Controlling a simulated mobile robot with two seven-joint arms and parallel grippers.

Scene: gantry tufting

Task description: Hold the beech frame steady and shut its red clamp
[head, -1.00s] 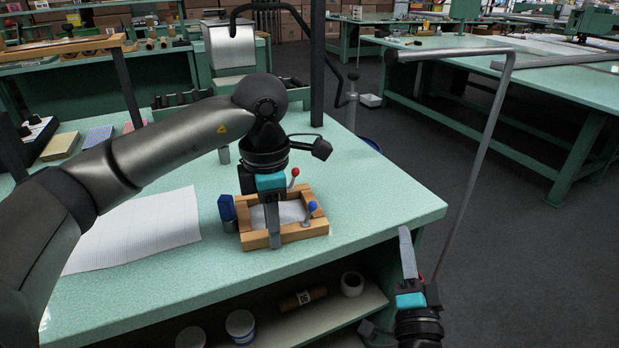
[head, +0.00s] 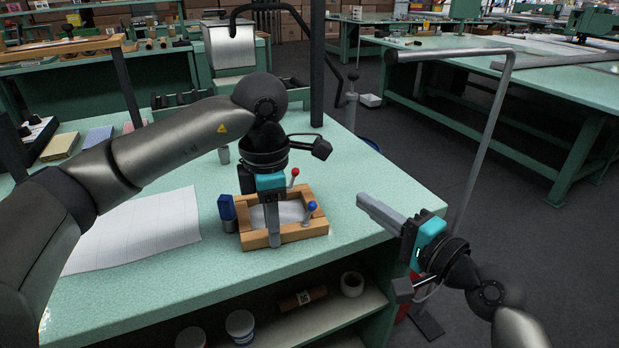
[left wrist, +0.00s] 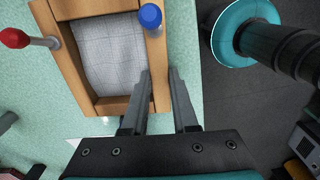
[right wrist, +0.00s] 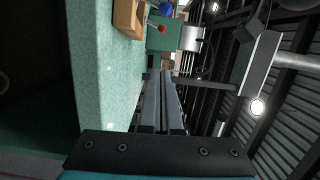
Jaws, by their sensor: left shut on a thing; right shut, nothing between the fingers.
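The beech frame (head: 302,233) lies on the green table around a white sheet. My left gripper (head: 274,243) points down and is shut on its front rail, which also shows in the left wrist view (left wrist: 158,75). The red clamp (head: 293,178) is at the back rail; in the left wrist view its red-knobbed lever (left wrist: 14,38) sticks outward from the frame. A blue-knobbed clamp (head: 312,207) stands at the front right. My right gripper (head: 363,203) is shut and empty, right of the frame and apart from it, fingers pointing left.
A lined paper sheet (head: 145,230) lies further left. A bent grey pole (head: 485,140) stands right of the table, behind my right arm. The table right of the frame (head: 385,190) is clear.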

